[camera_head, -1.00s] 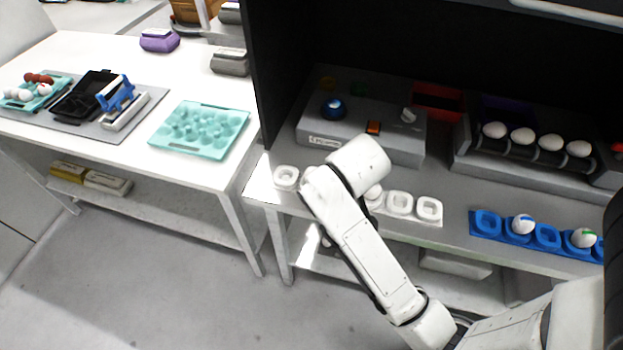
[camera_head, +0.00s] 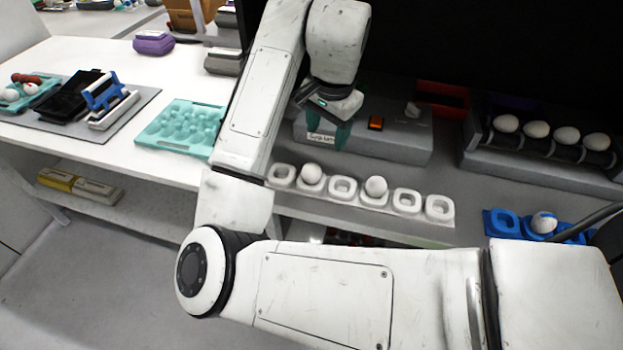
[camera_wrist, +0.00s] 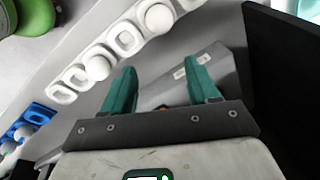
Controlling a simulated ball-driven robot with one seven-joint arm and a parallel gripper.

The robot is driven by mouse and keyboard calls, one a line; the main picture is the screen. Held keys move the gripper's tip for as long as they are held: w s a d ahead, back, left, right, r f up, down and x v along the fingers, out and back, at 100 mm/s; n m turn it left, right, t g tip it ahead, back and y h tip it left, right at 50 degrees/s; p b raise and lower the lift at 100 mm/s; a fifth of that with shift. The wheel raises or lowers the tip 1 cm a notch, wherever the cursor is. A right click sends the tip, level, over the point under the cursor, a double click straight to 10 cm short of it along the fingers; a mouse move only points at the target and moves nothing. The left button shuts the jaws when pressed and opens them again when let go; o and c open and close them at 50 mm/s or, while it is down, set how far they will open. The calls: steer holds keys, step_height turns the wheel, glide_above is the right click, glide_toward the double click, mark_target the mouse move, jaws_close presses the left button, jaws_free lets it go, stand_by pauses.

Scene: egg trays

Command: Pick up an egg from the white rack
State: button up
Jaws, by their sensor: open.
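The white rack (camera_head: 406,204) is a row of cups along the front of the grey bench. My gripper (camera_head: 330,138) is above the bench behind the rack, partly hidden by my arm. In the wrist view, its two teal fingers (camera_wrist: 160,66) are apart with nothing between them, to the side of the eggs.
A grey box with an orange button (camera_head: 376,123) stands behind the rack. A roller stand (camera_head: 480,152) with several eggs is at right. A blue rack (camera_head: 504,222) with an egg is at front right, partly hidden by my arm. A teal tray (camera_head: 150,135) lies on the left table.

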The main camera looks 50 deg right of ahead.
mark_target(313, 166)
steer(key=shift+m+y, duration=0.3)
steer(key=shift+y, duration=0.4)
steer(key=f, duration=0.2)
steer(key=a+f+b, duration=0.1)
steer(key=f, duration=0.1)
steer(key=w+a+f, duration=0.1)
steer(key=shift+w+f, duration=0.1)
steer(key=shift+f, duration=0.3)
steer(key=shift+w+d+f+b, duration=0.1)
steer(key=shift+w+f, duration=0.05)
steer(key=shift+f, duration=0.75)
steer(key=shift+w+d+f+b, duration=0.1)
steer(key=shift+w+f, duration=0.1)
steer(key=shift+f, duration=0.65)
steer(key=shift+w+f+b, duration=0.1)
steer(key=shift+w+f, duration=0.05)
steer(key=shift+f, duration=0.75)
steer(key=c, duration=0.4)
